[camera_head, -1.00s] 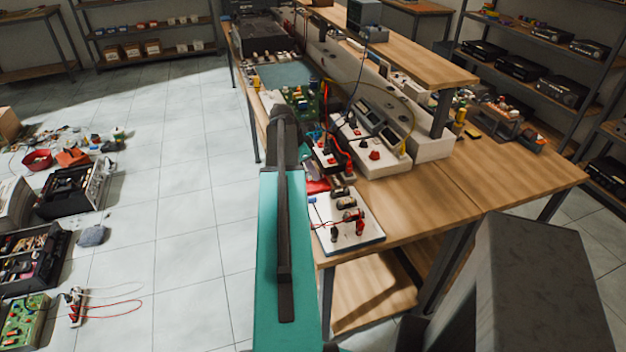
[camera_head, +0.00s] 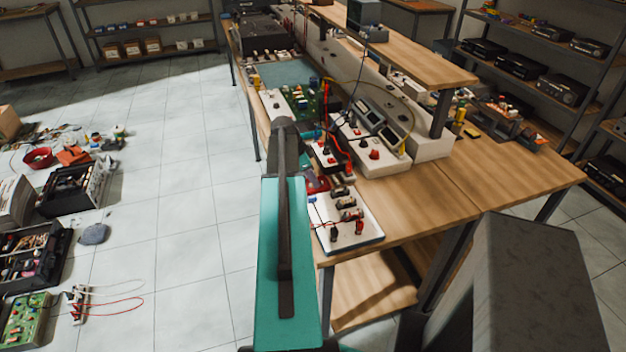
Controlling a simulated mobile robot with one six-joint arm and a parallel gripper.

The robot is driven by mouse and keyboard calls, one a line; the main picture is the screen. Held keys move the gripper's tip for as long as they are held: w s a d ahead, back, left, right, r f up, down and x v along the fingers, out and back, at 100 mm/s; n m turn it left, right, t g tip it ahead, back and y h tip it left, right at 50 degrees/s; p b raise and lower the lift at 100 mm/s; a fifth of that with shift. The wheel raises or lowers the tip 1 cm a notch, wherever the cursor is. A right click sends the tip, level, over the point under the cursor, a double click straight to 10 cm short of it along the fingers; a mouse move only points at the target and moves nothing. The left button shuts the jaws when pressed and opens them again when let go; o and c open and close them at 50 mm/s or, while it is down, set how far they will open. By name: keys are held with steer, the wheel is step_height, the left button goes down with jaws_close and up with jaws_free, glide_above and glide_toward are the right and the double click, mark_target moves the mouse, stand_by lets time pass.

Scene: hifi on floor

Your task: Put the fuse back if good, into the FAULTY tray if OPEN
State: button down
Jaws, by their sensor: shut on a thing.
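My teal arm (camera_head: 284,255) reaches up the middle of the view to its dark upper end (camera_head: 284,130) at the bench's left edge. My gripper and anything in it are hidden behind the arm. A white board (camera_head: 372,238) at the bench's near left corner carries several small cylindrical parts (camera_head: 347,203). A red terminal (camera_head: 360,227) and a black one (camera_head: 334,235) stand at its near end. A red tray-like thing (camera_head: 317,184), partly covered by my arm, lies behind the board. I cannot read any FAULTY label or tell which part is the fuse.
A white unit with a red knob (camera_head: 374,154) and a dark box with red leads (camera_head: 326,156) stand behind the board. A green circuit board (camera_head: 300,98) lies farther back. The wooden bench top (camera_head: 460,190) is clear at right. Tool cases (camera_head: 75,190) stand on the left floor.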

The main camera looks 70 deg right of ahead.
steer(key=c, duration=1.8)
jaws_free()
steer(key=shift+r, duration=0.15)
steer(key=b+v, duration=0.2)
steer(key=v, duration=1)
